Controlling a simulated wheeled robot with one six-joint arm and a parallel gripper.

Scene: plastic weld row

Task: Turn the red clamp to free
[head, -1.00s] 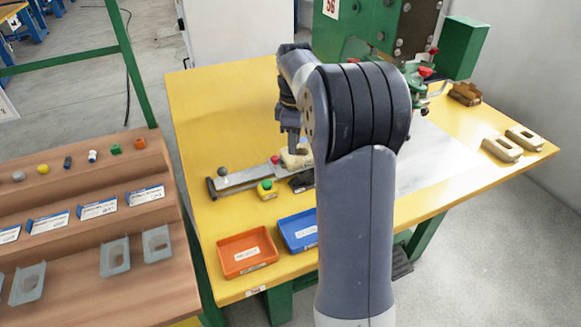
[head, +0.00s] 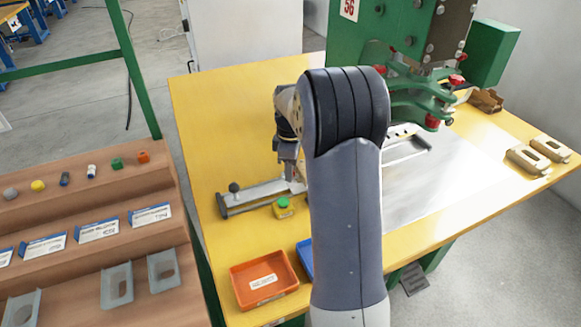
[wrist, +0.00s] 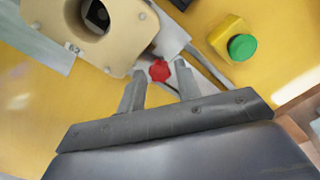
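The red clamp (wrist: 159,71) is a small red knob on a grey metal fixture (wrist: 178,38) in the wrist view. My gripper (wrist: 159,72) is open, with one finger on each side of the knob in the picture. I cannot tell whether the fingers touch it or how far above it they are. A cream part (wrist: 125,50) with a round dark hole sits beside the knob. In the head view my gripper (head: 290,175) is low over the grey fixture bar (head: 252,198), and the red clamp is hidden there.
A yellow box with a green button (wrist: 242,46) stands close to the fixture. A green press (head: 410,35) with red knobs rises at the back. An orange tray (head: 264,281) and a partly hidden blue tray (head: 304,256) lie at the front. Bare yellow tabletop (head: 225,125) lies behind the fixture.

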